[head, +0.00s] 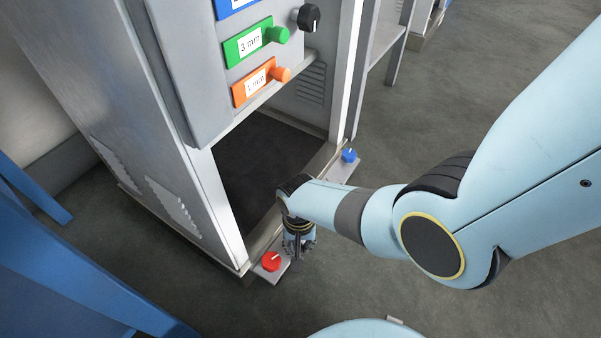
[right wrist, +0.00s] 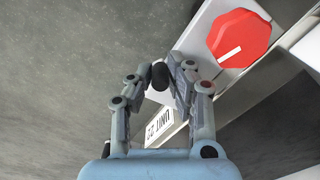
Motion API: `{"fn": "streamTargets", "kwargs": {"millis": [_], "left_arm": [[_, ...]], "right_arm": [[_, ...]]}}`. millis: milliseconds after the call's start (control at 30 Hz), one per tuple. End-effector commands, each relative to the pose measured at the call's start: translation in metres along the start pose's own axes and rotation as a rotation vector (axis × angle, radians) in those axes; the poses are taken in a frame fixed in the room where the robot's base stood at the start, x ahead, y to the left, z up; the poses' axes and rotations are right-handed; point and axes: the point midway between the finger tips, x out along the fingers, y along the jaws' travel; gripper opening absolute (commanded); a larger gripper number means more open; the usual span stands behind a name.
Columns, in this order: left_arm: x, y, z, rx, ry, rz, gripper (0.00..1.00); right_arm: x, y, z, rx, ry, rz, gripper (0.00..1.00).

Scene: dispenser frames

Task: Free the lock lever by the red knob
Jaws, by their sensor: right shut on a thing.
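The red knob (head: 271,261) sits on a small plate at the front foot of the dispenser frame. In the right wrist view the red knob (right wrist: 238,38) is octagonal with a white line, beyond and right of my fingers. My right gripper (head: 300,250) is low, just right of the red knob. In the right wrist view my right gripper (right wrist: 160,82) is shut on a dark rounded piece (right wrist: 160,75), which looks like the end of the lock lever. The rest of the lever is hidden. My left gripper is not in view.
The dispenser frame (head: 185,190) stands left of my arm, with an open dark bay. A blue knob (head: 349,155) is on another foot plate. Green (head: 250,43) and orange (head: 256,85) labelled panels are above. A unit label (right wrist: 160,129) shows below the red knob. Floor is clear to the right.

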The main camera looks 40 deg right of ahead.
Motion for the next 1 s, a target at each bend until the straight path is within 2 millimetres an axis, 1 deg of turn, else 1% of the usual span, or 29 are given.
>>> {"fn": "streamTargets", "kwargs": {"millis": [333,367,500,533,833,933,1000], "left_arm": [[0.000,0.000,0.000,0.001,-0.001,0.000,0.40],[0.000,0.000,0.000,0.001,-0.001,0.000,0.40],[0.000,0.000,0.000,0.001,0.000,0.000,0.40],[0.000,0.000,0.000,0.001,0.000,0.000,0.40],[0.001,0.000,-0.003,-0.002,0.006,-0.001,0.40],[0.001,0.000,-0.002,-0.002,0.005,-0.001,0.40],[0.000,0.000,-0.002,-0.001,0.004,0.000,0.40]], "right_arm": [[0.001,-0.002,0.002,0.003,-0.004,-0.003,0.00],[0.001,-0.002,0.002,0.003,-0.004,-0.003,0.19],[0.000,-0.001,0.002,0.002,-0.003,-0.002,0.38],[0.000,-0.001,0.002,0.002,-0.003,-0.002,0.40],[-0.001,-0.001,0.001,0.002,-0.001,-0.002,0.40],[-0.005,-0.001,0.001,0.002,0.000,-0.002,0.40],[-0.012,-0.002,0.000,0.002,0.001,-0.004,0.40]]}}
